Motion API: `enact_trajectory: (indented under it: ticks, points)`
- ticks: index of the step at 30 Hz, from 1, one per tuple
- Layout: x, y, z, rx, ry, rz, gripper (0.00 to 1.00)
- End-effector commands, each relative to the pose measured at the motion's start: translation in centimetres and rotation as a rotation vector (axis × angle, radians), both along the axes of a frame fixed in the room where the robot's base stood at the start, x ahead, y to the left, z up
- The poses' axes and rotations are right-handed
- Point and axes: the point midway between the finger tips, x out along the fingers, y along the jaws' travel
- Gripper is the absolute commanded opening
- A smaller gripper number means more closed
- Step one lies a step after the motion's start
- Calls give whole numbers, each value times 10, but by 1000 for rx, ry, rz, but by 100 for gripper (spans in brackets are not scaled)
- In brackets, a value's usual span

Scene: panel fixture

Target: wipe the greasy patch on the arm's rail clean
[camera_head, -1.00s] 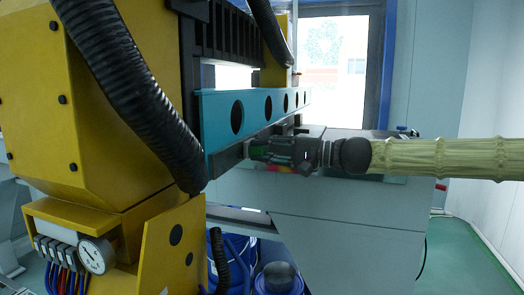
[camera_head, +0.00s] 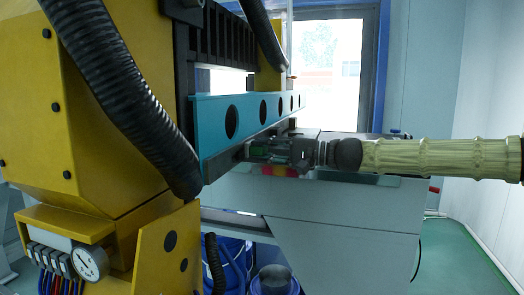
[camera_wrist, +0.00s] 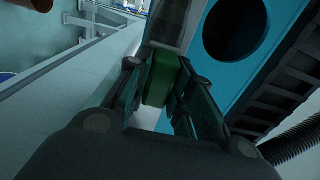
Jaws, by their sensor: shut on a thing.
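The arm's rail (camera_head: 212,142) is a long teal beam with round holes, running away from the yellow machine in the head view. Its teal face (camera_wrist: 273,50) and one dark hole show in the wrist view. My gripper (camera_head: 254,151) is beside the rail's lower edge. In the wrist view its fingers are shut on a green block (camera_wrist: 161,78), whose far end is close to a pale grey strip (camera_wrist: 173,22) along the rail. I cannot tell whether the block touches it.
A yellow machine body (camera_head: 95,120) with a thick black hose (camera_head: 125,95) stands left of the rail. A grey bench (camera_head: 340,215) lies below and behind my gripper, with small red and yellow items near it. Blue drums (camera_head: 275,281) stand below.

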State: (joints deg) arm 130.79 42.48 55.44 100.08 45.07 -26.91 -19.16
Motion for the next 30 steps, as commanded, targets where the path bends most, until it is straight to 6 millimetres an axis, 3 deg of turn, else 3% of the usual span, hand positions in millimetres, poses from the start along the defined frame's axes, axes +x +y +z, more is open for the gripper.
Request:
enact_trajectory:
  ticks: [30]
  points:
    - [53,-16,1,0,0,-1,4]
